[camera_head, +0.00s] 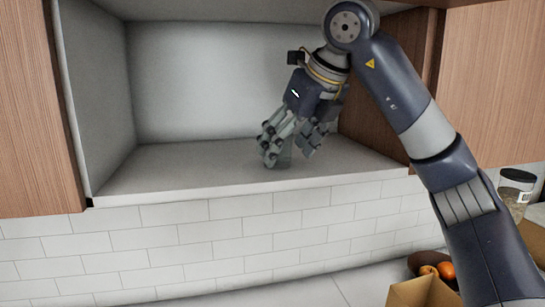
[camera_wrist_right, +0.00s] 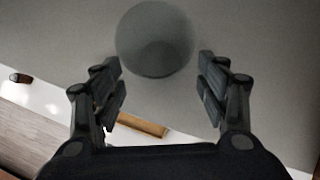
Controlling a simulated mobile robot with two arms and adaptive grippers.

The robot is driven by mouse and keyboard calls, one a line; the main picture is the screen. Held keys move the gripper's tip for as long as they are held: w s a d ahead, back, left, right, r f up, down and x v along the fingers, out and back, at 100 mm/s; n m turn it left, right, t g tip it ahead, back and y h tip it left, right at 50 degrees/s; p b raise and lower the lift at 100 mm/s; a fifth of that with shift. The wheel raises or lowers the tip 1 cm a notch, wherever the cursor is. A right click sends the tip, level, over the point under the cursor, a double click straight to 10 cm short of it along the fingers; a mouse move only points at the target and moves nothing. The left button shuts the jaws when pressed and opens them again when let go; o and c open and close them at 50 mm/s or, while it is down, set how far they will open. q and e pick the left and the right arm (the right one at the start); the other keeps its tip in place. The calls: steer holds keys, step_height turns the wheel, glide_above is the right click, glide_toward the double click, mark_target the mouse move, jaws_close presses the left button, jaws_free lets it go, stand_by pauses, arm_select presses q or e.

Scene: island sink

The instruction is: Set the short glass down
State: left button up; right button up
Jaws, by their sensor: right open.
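The short glass (camera_head: 284,158) is a small, see-through grey-green tumbler. It stands on the floor of the open cabinet shelf (camera_head: 180,165), near the front edge, and the fingers partly hide it. My right gripper (camera_head: 289,152) reaches down over it with its fingers spread to either side. In the right wrist view the glass (camera_wrist_right: 153,38) shows as a dark round shape just beyond and between the open fingertips (camera_wrist_right: 161,66). A gap shows on both sides, so the fingers look clear of it. My left gripper is in neither view.
The shelf around the glass is bare, with side walls and wooden cabinet doors (camera_head: 38,110) at left and right. Below are white wall tiles and a counter with a cardboard box (camera_head: 422,292), orange fruit (camera_head: 446,270) and a dark-lidded jar (camera_head: 516,190).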

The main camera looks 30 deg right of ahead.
mark_target(299, 175)
steer(key=shift+s+d+b, duration=0.15)
steer(key=shift+s+b, duration=0.05)
steer(key=shift+s, duration=0.85)
steer(key=shift+s+d+b, duration=0.15)
steer(key=shift+s+d, duration=0.05)
steer(key=shift+s, duration=0.85)
steer(key=shift+s+d+b, duration=0.15)
steer(key=shift+s+b, duration=0.05)
steer(key=shift+s, duration=0.85)
